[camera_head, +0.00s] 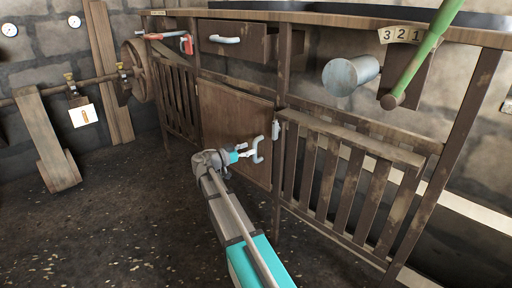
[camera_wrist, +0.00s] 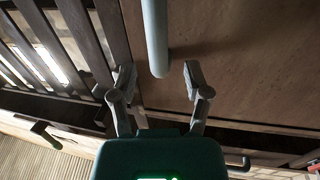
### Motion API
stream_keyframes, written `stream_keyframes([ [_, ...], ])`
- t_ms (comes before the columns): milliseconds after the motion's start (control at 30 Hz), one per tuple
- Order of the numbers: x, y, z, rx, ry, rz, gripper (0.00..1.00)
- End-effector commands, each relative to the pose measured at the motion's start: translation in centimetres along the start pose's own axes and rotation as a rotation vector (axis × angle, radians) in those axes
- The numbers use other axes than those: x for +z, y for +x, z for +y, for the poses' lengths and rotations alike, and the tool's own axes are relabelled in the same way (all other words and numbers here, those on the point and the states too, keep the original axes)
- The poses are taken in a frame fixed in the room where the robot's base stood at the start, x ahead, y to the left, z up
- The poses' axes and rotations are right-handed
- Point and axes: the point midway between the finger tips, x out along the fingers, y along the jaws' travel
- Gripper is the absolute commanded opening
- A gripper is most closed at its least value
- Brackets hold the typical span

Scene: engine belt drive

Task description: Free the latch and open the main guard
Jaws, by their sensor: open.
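The main guard appears to be the brown solid panel (camera_head: 222,115) in the middle of the wooden frame in the head view; it looks closed. It also fills the right of the wrist view (camera_wrist: 250,60). A pale upright bar (camera_head: 275,130) is at the panel's right edge; I cannot tell whether it is a handle or the latch. My gripper (camera_head: 260,150) is open in front of the panel, just left of this bar. In the wrist view the pale bar's rounded end (camera_wrist: 157,45) reaches between the open fingertips (camera_wrist: 158,75), with no grip on it.
A slatted guard (camera_head: 345,180) stands right of the panel, another (camera_head: 178,98) left. Above are a drawer (camera_head: 232,38), a red-handled part (camera_head: 186,43), a grey cylinder (camera_head: 350,74) and a green lever (camera_head: 425,55). The floor (camera_head: 110,220) at left is mostly clear.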

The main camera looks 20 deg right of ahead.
Motion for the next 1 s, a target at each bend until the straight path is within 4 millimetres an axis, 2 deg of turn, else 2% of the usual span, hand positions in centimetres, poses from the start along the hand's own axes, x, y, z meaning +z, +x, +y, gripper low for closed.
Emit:
stream_keyframes([
  [100,0.0,1.5,0.0,0.001,0.000,0.000,0.62],
  [300,0.0,3.0,0.0,-0.001,0.000,0.000,0.62],
  [700,0.0,3.4,0.0,-0.001,0.000,0.000,0.62],
  [767,0.0,3.4,0.0,0.000,0.000,0.000,0.53],
  [1000,0.0,3.4,0.0,-0.001,0.000,0.000,0.08],
])
